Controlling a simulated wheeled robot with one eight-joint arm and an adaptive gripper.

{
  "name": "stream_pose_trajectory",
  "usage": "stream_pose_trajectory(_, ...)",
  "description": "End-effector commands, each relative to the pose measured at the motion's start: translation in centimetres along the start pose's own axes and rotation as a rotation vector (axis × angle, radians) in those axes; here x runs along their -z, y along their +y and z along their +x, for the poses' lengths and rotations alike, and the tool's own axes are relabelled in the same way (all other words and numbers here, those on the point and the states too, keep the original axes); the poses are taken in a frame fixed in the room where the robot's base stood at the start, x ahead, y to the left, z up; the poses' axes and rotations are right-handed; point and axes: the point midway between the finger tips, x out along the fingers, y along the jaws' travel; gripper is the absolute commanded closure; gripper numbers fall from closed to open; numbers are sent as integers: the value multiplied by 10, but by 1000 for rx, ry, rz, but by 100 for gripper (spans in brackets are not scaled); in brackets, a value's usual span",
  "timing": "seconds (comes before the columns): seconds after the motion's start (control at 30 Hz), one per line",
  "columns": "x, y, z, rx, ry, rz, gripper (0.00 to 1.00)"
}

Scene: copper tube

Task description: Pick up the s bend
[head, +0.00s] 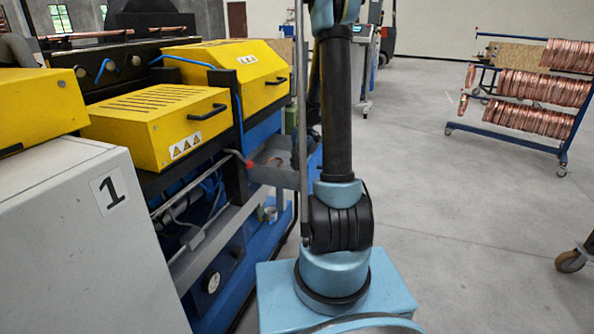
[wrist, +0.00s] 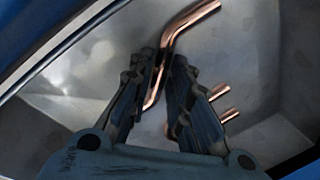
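In the wrist view, a shiny copper s bend (wrist: 187,20) runs down from the upper right and passes between the fingers of my gripper (wrist: 165,62). The two dark fingers come together at the tips on either side of its middle, and the gripper appears shut on it. Its lower end shows between the fingers. More copper tube ends (wrist: 220,91) show to the right, partly hidden behind the right finger. They are inside a grey metal bin (wrist: 75,70). My gripper is out of sight in the head view.
In the head view, a machine with yellow covers (head: 170,120) and a grey cabinet (head: 90,240) marked 1 stand at left. A blue rack (head: 500,137) with copper coils stands at right. The floor (head: 450,230) between is largely clear.

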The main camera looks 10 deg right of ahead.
Motion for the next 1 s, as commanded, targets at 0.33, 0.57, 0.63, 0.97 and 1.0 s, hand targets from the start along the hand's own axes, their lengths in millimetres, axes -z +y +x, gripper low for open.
stream_pose_trajectory(0.33,0,0,0,0,0,0,100)
stream_pose_trajectory(0.57,0,0,-2,0,0,0,100)
stream_pose_trajectory(0.63,0,-1,-6,0,0,0,100)
stream_pose_trajectory(0.97,-1,-11,-56,0,0,0,100)
stream_pose_trajectory(1.0,0,-12,-62,0,0,0,100)
